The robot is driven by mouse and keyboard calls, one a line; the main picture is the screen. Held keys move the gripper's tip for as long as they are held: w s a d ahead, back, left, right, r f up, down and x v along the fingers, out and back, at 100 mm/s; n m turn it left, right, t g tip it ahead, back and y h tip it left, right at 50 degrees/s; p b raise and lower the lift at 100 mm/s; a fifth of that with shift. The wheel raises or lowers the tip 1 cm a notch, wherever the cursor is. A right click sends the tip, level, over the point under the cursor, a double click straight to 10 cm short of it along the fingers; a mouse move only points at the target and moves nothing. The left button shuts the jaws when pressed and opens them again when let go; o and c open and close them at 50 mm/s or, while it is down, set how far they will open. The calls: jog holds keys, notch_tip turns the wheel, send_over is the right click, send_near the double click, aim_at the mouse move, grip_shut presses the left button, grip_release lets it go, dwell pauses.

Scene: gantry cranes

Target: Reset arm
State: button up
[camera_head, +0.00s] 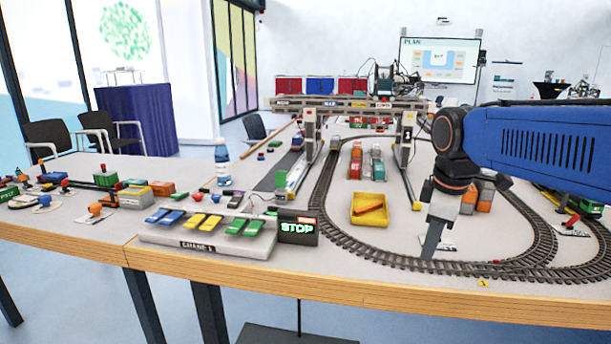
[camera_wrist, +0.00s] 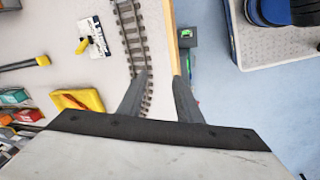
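My gripper (camera_head: 432,248) points down over the front stretch of the track loop on the table, at the right of the head view. In the wrist view my gripper (camera_wrist: 160,78) shows two dark fingers apart with nothing between them, so it is open and empty. The fingers sit over the track and near the table's wooden edge (camera_wrist: 172,35). My blue arm reaches in from the right of the head view. How high the fingertips are above the table I cannot tell exactly.
A yellow tray (camera_head: 359,214) with an orange piece lies inside the track loop (camera_head: 340,236). A gantry crane (camera_head: 352,105) spans the table behind. A button panel (camera_head: 205,235) and a STOP display (camera_head: 297,229) stand at the front. Toy wagons (camera_head: 378,163) stand inside the loop.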

jog(key=s+d+f+m+t, duration=0.2)
jog(key=s+f+m, duration=1)
jog(key=s, duration=0.5)
jog(key=shift+s+d+f, duration=0.15)
jog(key=shift+s+f, duration=0.2)
jog(key=shift+f, duration=0.05)
